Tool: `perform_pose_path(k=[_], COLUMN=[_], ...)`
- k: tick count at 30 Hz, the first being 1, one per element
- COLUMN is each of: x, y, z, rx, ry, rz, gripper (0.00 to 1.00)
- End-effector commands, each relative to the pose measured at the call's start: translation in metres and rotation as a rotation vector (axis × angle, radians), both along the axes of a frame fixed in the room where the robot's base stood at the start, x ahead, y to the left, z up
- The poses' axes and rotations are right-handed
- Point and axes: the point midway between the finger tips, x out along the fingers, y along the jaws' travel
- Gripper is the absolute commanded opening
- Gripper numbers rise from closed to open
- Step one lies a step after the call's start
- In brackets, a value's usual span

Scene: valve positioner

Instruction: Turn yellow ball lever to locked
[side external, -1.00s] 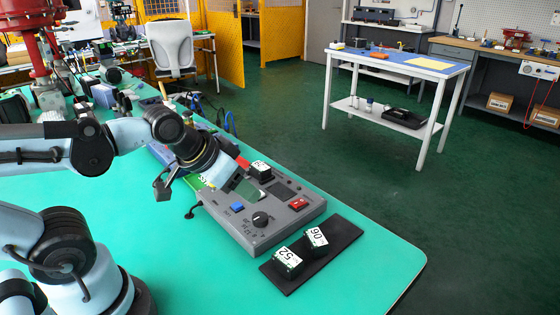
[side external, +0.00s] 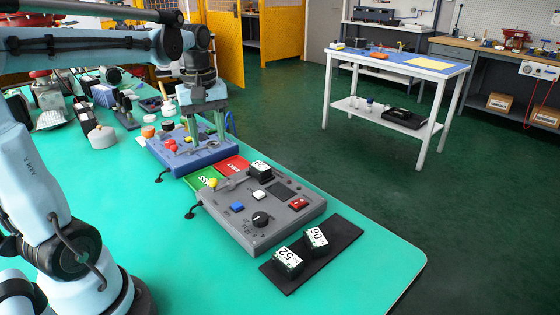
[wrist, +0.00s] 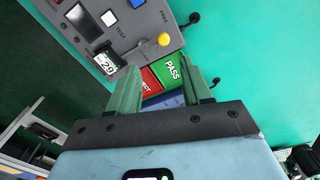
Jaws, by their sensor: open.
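The yellow ball lever is on the grey panel (side external: 265,212). Its yellow ball (side external: 212,184) is at the panel's left corner, near the green PASS pad. In the wrist view, the yellow ball (wrist: 163,40) sits at the panel's edge, with its short grey arm running left. The word FREE is printed near it; I cannot read a locked mark. My gripper (side external: 208,138) is open and points down over the blue panel, behind the grey panel and apart from the lever. The wrist view shows its two green fingers (wrist: 160,85) spread, with nothing held between them.
The blue panel (side external: 185,158) with red and yellow knobs stands under my gripper. Green PASS (side external: 203,182) and red pads (side external: 235,164) lie between the panels. A numbered block (side external: 260,170) sits on the grey panel; two more are on a black tray (side external: 338,240).

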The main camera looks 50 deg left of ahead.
Motion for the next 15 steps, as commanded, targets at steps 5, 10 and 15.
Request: perform_pose_path(k=[5,10,15], x=[-0.001,0.000,0.000], y=[0.009,0.009,0.008], z=[-0.002,-0.018,-0.043], rx=[-0.015,-0.015,-0.014], ry=[0.029,0.029,0.028], rz=[0.069,0.068,0.066], gripper=[0.49,0.49,0.49])
